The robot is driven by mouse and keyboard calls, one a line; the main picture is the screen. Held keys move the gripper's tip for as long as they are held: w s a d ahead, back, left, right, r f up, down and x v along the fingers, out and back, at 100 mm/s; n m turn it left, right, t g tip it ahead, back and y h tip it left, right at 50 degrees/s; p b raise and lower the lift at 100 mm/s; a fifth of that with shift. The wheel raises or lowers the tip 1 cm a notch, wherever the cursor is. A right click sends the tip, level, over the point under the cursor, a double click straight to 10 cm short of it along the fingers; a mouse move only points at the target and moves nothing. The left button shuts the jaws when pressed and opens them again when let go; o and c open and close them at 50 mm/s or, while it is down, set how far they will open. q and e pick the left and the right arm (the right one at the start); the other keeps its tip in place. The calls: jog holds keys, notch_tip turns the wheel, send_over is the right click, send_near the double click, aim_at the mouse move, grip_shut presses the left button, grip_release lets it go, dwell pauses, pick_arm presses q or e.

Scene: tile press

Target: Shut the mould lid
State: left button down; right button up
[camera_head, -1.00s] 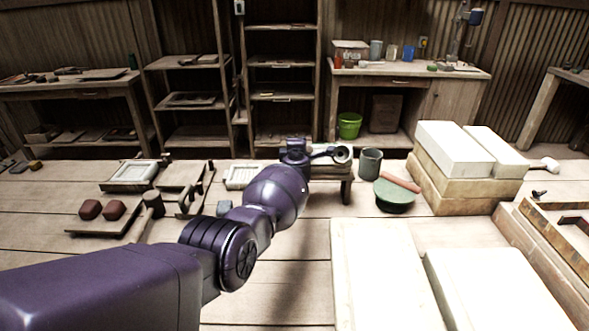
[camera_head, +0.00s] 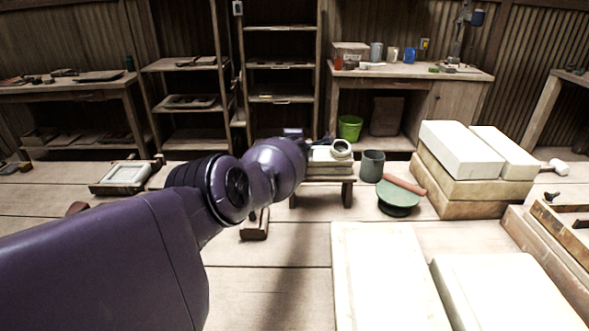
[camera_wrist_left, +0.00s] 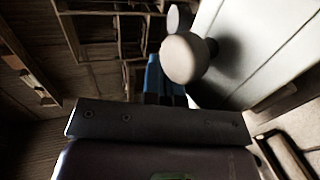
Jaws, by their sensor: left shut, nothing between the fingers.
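A pale slab (camera_head: 325,156), which looks like the mould and its lid, lies on a low wooden stool (camera_head: 318,186) past my left arm in the head view. A pale ring-like part (camera_head: 341,148) shows on top of it. In the left wrist view a pale panel (camera_wrist_left: 262,42) fills the upper right, with a round pale knob (camera_wrist_left: 185,58) at its edge. My left gripper (camera_wrist_left: 165,78) is shut and empty, its blue fingers close below the knob. I cannot tell whether they touch it. In the head view my arm hides the fingers and part of the slab.
A grey cup (camera_head: 372,165) and a green round stand (camera_head: 397,199) with a reddish roller (camera_head: 405,185) stand right of the stool. Large pale blocks (camera_head: 380,275) fill the front right. A framed tray (camera_head: 124,177) lies at left.

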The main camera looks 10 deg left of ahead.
pick_arm(q)
jog(key=shift+w+f+g+b, duration=0.35)
jog(key=shift+f+g+b, duration=0.1)
jog(key=shift+f+g, duration=0.2)
jog(key=shift+w+f+g, duration=0.1)
jog(key=shift+w+g, duration=0.05)
jog(key=shift+g, duration=0.2)
jog(key=shift+b, duration=0.3)
jog(key=shift+w+d+g+h, duration=0.1)
jog(key=shift+g+h, duration=0.2)
jog(key=shift+h, duration=0.1)
